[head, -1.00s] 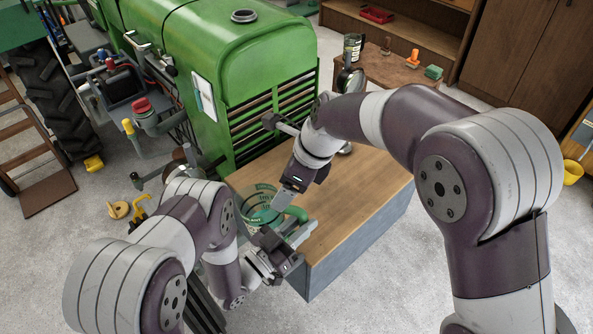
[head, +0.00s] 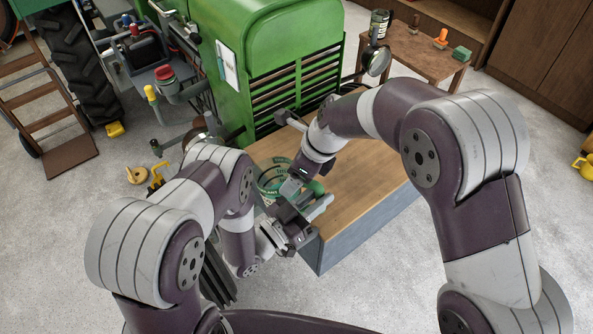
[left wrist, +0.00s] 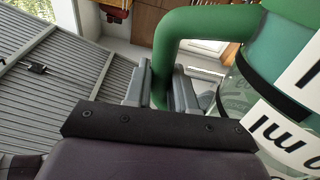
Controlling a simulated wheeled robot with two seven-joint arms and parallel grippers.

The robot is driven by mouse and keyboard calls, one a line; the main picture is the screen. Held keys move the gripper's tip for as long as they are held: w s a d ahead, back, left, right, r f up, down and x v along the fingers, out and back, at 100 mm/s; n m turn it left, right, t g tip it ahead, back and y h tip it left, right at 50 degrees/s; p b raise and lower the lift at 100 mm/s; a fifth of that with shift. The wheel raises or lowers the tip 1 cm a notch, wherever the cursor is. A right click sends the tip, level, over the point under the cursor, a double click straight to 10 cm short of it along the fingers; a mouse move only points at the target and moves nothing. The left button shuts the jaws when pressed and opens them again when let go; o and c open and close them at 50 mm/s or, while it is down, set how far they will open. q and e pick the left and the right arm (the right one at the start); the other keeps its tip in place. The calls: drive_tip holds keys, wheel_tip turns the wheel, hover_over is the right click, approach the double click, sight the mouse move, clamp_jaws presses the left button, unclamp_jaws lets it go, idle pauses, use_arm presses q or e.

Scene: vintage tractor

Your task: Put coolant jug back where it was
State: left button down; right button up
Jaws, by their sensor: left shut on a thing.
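The coolant jug (head: 270,178) is a green, see-through container with a printed label, partly hidden behind my arms at the near-left end of the wooden bench top. I cannot tell whether it rests on the bench. My left gripper (head: 317,203) is shut on the jug's green handle. In the left wrist view the handle (left wrist: 185,38) curves down between the two fingers, and the jug's labelled body (left wrist: 270,100) fills the right side. My right gripper (head: 290,188) is right beside the jug, above the left gripper; its fingers are too small and covered to judge.
The wooden-topped bench (head: 365,185) has bare room to the right. The green tractor (head: 285,50) stands behind it. A small table (head: 425,62) holds a can and small items. A yellow tool (head: 157,178) and wooden disc (head: 136,174) lie on the floor.

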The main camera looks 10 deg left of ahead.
use_arm(q)
drive_tip(key=c, duration=1.4)
unclamp_jaws()
drive_tip(key=shift+d+r, duration=0.2)
drive_tip(key=shift+d, duration=0.05)
use_arm(e)
drive_tip(key=shift+s+a, duration=0.15)
drive_tip(key=shift+a, duration=0.1)
use_arm(q)
drive_tip(key=o, duration=0.5)
use_arm(e)
clamp_jaws()
use_arm(q)
drive_tip(key=shift+o, duration=0.3)
drive_tip(key=shift+a+f, duration=0.1)
drive_tip(key=shift+f, duration=0.05)
use_arm(e)
drive_tip(key=shift+d+r, duration=0.1)
